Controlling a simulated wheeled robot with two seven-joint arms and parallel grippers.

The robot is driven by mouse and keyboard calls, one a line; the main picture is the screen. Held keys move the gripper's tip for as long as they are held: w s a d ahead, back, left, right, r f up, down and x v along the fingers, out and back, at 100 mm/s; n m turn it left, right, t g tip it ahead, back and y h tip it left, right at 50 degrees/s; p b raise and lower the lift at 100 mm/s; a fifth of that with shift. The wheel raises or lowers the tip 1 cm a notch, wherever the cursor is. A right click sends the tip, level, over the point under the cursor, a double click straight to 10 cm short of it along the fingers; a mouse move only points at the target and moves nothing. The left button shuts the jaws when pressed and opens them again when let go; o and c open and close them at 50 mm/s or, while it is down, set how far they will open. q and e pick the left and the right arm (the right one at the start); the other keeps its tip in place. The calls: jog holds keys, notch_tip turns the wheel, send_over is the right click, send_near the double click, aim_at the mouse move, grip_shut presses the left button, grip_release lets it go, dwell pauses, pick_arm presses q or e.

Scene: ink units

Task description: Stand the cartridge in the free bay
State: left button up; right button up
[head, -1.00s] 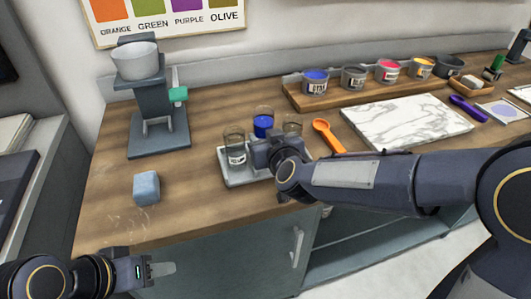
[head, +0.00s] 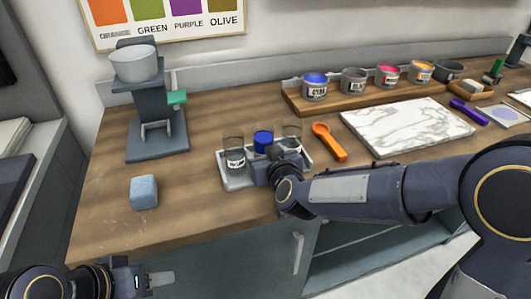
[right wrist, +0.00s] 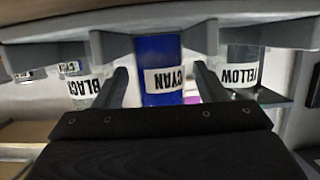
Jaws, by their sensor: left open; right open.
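A blue cartridge (head: 263,140) labelled CYAN stands upright in the middle bay of the grey tray (head: 238,182), between two clear cartridges. The left one is the clear YELLOW cartridge (head: 234,158); the right one is the clear BLACK cartridge (head: 292,132). The right wrist view is upside down and shows the CYAN cartridge (right wrist: 160,65) between the fingers of my right gripper (right wrist: 162,78), which looks open with gaps at both sides. In the head view my right gripper (head: 278,165) is at the tray's front edge and hides part of it. My left gripper (head: 150,279) is open and empty, low in front of the counter.
A grey-blue block (head: 143,192) lies on the counter's left front. A grey stand (head: 150,110) with a white bowl is behind it. An orange spoon (head: 328,140) lies close right of the tray, then a marble slab (head: 405,127). Several ink tins stand on a wooden rack (head: 365,95).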

jog(key=shift+r+p, duration=0.3)
jog(key=shift+r, duration=0.05)
jog(key=p+v, duration=0.2)
jog(key=v, duration=1)
jog(key=s+d+f+m+g, duration=0.3)
jog(key=s+d+g, duration=0.1)
jog(key=s+d, duration=0.55)
jog(key=s+d+f+m+g, duration=0.2)
jog(key=s+d+f+g, duration=0.15)
jog(key=s+d, duration=0.55)
jog(key=shift+g+h, duration=0.35)
jog(key=shift+h, duration=0.05)
jog(key=r+p, duration=0.1)
jog(key=r, duration=0.1)
jog(key=a+r+p, duration=0.1)
jog(key=p, duration=0.1)
jog(key=r+p, duration=0.1)
jog(key=r, duration=0.1)
jog(key=shift+s+a+r, duration=0.25)
jog(key=shift+s+r, duration=0.05)
jog(key=shift+r, duration=0.05)
